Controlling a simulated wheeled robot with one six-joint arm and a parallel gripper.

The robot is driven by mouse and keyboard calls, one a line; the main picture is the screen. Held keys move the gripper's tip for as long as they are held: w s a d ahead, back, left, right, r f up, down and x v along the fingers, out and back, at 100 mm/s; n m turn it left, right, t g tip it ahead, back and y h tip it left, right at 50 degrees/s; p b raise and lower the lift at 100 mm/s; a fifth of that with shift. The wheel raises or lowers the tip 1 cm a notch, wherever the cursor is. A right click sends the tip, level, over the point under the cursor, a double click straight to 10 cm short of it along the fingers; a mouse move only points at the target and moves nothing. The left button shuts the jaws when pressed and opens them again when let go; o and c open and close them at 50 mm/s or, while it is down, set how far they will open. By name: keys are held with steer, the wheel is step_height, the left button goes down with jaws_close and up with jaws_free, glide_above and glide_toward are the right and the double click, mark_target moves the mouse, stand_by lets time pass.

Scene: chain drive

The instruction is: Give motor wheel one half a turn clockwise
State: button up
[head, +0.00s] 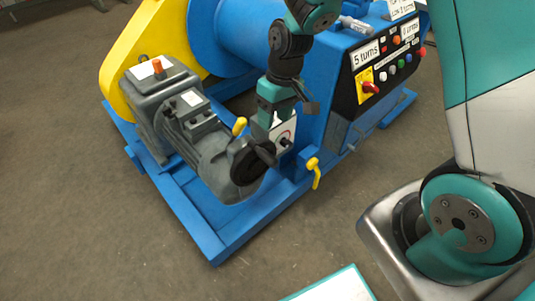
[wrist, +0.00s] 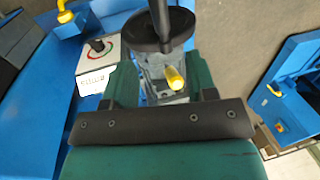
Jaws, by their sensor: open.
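The motor wheel (head: 246,166) is a black handwheel on the near end of the grey motor (head: 205,145), with a dark handle (head: 264,152) sticking out. My gripper (head: 276,122) is above and behind the wheel in the head view, pointing down. In the wrist view the wheel (wrist: 145,32) is at the top centre, with its dark handle crossing it. My gripper (wrist: 160,68) shows there as two green jaws, open, either side of the motor body and a yellow knob (wrist: 173,78). No grip on the wheel shows.
A white dial plate (head: 284,139) is just right of the wheel. A yellow lever (head: 314,170) sticks out at the frame's edge. The control panel (head: 383,65) with buttons and a red switch is at upper right. The blue frame (head: 222,240) surrounds the motor; bare floor lies in front.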

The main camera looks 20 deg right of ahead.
mark_target(268, 153)
steer(key=f, duration=0.4)
steer(key=a+f, duration=0.1)
steer(key=f, duration=0.2)
steer(key=a+f+b, duration=0.1)
steer(key=f, duration=0.3)
steer(key=shift+s+a+f, duration=0.1)
steer(key=shift+s+f, duration=0.2)
steer(key=shift+s, duration=0.05)
jaws_close()
